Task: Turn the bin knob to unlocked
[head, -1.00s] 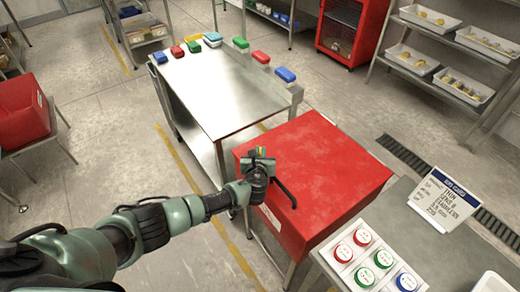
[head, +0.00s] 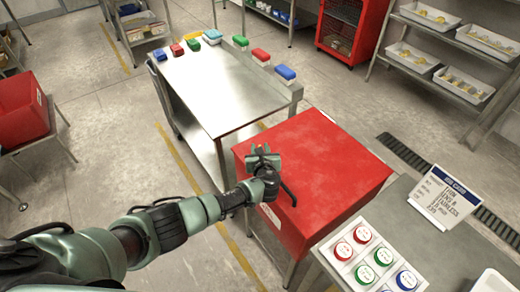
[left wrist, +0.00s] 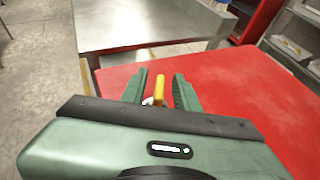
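The red bin (head: 335,170) stands at the middle of the head view, its broad top facing up. A small yellow knob (left wrist: 160,88) shows in the left wrist view at the bin's near edge, standing between my left gripper's fingers. My left gripper (head: 262,150) is over the bin's left edge in the head view. In the left wrist view its two green fingers (left wrist: 166,92) are apart, one on each side of the knob, with a narrow gap visible on both sides. The knob's base is hidden, and its lock marking cannot be read. My right gripper is not in view.
A steel table (head: 225,85) with several coloured blocks along its edges adjoins the bin's far side. A grey bench (head: 400,225) at the lower right carries a panel of coloured round buttons (head: 368,258) and a printed card (head: 446,195).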

